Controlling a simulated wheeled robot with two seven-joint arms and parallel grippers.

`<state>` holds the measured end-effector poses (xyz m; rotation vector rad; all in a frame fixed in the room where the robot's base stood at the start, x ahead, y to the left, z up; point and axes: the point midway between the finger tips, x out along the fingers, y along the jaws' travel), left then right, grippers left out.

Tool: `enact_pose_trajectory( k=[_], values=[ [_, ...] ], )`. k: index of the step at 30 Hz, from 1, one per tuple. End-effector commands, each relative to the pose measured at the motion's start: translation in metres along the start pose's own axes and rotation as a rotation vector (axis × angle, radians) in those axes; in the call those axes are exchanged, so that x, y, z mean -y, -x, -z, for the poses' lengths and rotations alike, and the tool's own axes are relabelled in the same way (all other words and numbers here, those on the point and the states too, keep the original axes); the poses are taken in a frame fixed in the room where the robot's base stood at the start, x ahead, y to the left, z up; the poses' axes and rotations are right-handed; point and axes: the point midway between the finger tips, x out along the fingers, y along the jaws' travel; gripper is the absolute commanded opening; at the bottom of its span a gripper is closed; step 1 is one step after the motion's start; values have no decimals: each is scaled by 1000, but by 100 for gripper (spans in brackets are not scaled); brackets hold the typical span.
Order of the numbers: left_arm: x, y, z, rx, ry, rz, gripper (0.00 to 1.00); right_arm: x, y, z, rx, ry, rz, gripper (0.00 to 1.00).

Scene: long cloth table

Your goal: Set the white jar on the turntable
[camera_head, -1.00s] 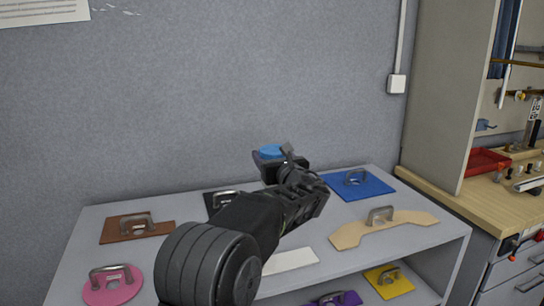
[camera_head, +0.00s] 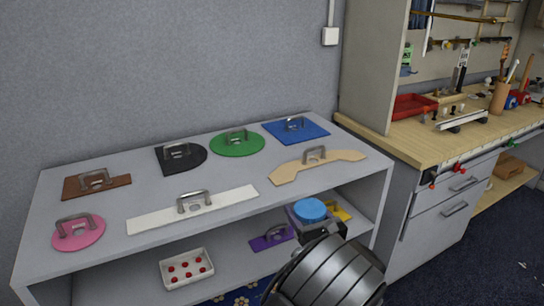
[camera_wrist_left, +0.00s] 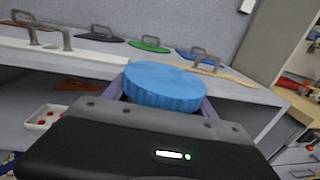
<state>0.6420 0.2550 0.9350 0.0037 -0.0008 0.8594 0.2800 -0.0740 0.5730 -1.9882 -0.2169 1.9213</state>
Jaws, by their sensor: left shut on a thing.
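My left gripper (camera_head: 316,222) is shut on a round thing with a ribbed blue lid (camera_head: 311,209), in front of the shelf unit's right part. In the left wrist view the blue lid (camera_wrist_left: 163,86) stands up between the two fingers. Below the lid the body is hidden by the gripper, so I cannot tell whether it is the white jar. I cannot make out a turntable in either view. My right gripper is not in view.
A grey shelf unit (camera_head: 108,174) carries several flat coloured plates with handles, such as a green disc (camera_head: 237,145). Its lower shelf holds a white tray with red pieces (camera_head: 186,270) and a purple plate (camera_head: 270,240). A wooden workbench (camera_head: 430,150) stands right.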

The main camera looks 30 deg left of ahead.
Motion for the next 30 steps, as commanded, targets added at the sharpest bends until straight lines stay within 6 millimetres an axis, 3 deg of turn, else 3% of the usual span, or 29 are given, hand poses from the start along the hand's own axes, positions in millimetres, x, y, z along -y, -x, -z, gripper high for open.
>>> enact_pose_trajectory(
  k=[1,3,6,10,15,22,30],
  values=[
    [1,30,24,4,-15,10,18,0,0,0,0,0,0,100],
    [-9,64,50,5,-14,4,18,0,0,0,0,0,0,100],
    [-32,104,77,6,-10,-8,18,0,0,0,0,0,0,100],
    [-64,135,92,5,-3,-28,18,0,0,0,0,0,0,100],
    [-83,148,98,1,1,-40,18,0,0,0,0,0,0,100],
    [-84,149,98,-1,2,-42,18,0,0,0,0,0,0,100],
    [-83,148,98,-2,2,-41,18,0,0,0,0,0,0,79]
  ],
)
